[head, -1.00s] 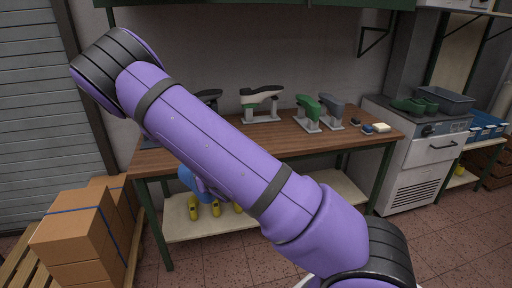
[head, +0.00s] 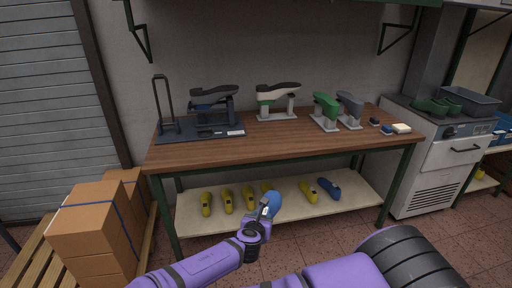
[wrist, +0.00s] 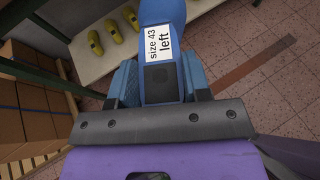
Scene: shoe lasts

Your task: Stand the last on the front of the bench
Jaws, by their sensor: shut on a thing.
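My gripper (head: 262,226) is shut on a blue last (head: 273,203), which it holds in front of the bench's lower shelf, below the bench top. In the wrist view the blue last (wrist: 160,14) rises from between the jaws, with a white label reading "size 43 left" (wrist: 158,42). The bench (head: 290,138) has a brown wooden top, and its front strip is bare.
On the bench top stand a dark stand (head: 212,108), a white-and-green last on a stand (head: 276,98), a green one (head: 326,108) and a grey one (head: 350,106). Several yellow lasts (head: 228,201) and another blue last (head: 329,188) lie on the lower shelf. Boxes (head: 90,225) stand left.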

